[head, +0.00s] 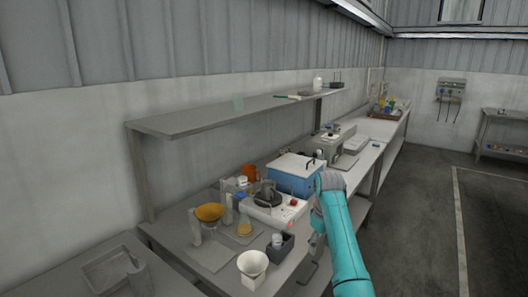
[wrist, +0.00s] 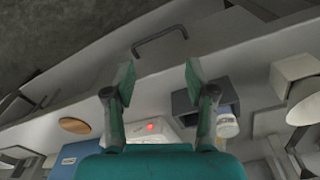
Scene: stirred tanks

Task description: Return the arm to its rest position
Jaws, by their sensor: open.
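My gripper (wrist: 160,80) is open in the wrist view, with its two green finger pads apart and nothing between them. Beyond the fingers lies the bench front with a dark handle (wrist: 160,40). In the head view my turquoise arm (head: 343,240) reaches up from the bottom right, over the front edge of the bench. The gripper's fingers cannot be made out clearly there. The bench (head: 205,258) stands along the left wall, and the arm's upper end is close to the blue box (head: 292,178) in the picture.
On the bench are a white device (head: 270,212) with a red light, a dark holder (head: 280,247) with a jar, a white funnel-shaped vessel (head: 252,268) and an orange bowl (head: 209,212). A shelf (head: 220,112) hangs above. The floor (head: 415,220) to the right is clear.

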